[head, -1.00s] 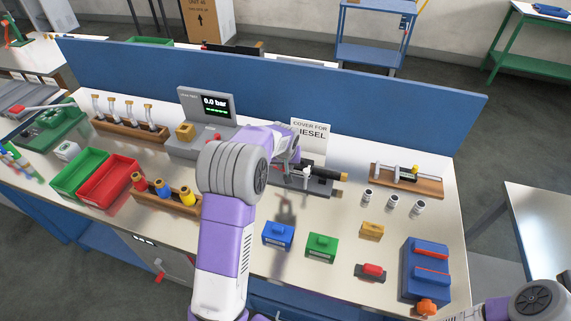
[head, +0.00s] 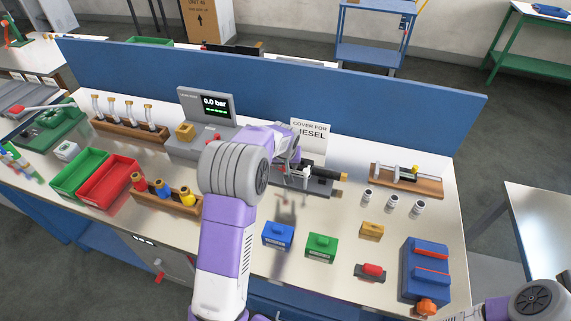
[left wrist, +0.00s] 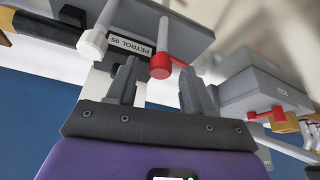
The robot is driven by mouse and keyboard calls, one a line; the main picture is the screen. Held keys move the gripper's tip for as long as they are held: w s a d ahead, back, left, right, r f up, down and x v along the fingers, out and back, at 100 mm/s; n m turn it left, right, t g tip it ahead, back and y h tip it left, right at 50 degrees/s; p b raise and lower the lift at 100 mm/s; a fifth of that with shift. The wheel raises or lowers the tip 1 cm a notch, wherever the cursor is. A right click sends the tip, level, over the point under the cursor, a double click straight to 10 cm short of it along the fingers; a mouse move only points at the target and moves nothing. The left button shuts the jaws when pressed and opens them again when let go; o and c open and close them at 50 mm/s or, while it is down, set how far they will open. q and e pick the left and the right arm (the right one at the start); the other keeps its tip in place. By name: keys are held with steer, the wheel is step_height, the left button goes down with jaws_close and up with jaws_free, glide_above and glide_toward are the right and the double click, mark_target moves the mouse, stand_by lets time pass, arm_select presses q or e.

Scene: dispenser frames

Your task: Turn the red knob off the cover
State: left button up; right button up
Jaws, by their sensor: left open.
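The red knob (left wrist: 160,66) shows in the left wrist view, on a stem in front of a grey fixture (left wrist: 175,22). A white knob (left wrist: 93,43) on a white stem is beside it, with a small label reading PETROL 95 (left wrist: 131,45) between them. My left gripper (left wrist: 158,75) is open, and the red knob appears between its fingertips; I cannot tell whether they touch it. In the head view my left gripper (head: 290,153) is over the fixture (head: 303,181), and my arm hides most of it. My right gripper is not in view.
A sign reading COVER FOR DIESEL (head: 311,131) stands behind the fixture. A gauge box (head: 207,105) reading 0.0 bar is to the left. Blue (head: 278,237) and green (head: 321,247) blocks sit in front. A blue partition (head: 280,88) runs along the back.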

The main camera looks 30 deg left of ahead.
arm_select(q)
steer(key=v, duration=0.7)
steer(key=shift+r+p, duration=0.25)
steer(key=shift+p, duration=0.05)
steer(key=shift+s, duration=0.1)
